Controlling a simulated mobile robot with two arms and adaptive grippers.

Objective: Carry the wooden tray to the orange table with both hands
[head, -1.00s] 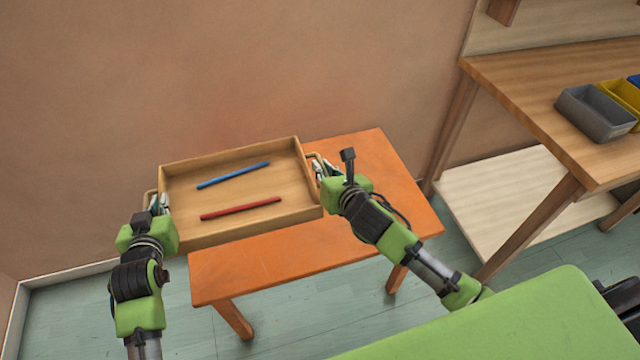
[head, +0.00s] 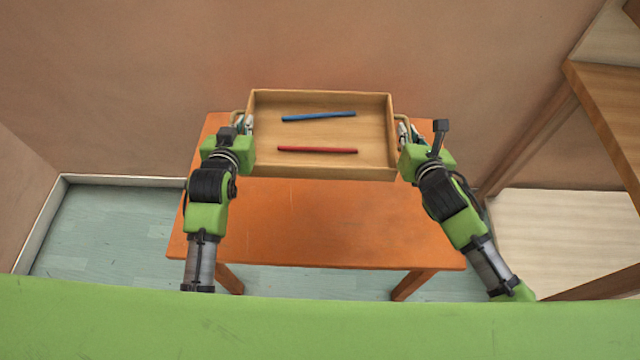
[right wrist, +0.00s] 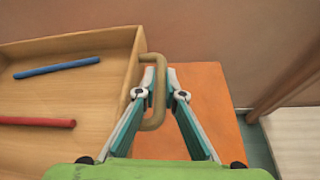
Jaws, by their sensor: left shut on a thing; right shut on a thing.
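The wooden tray (head: 320,172) is level in the head view, over the back part of the orange table (head: 320,225). A blue stick (head: 318,116) and a red stick (head: 317,150) lie inside it. My left gripper (head: 241,122) is shut on the tray's left handle. My right gripper (head: 403,132) is shut on the right handle, which shows between its fingers in the right wrist view (right wrist: 158,92). I cannot tell whether the tray's underside touches the tabletop.
A brown wall (head: 320,50) stands close behind the table. A wooden workbench (head: 610,115) with a pale lower shelf (head: 560,235) is at the right. The front of the orange tabletop is bare. Open floor (head: 110,230) shows at the left.

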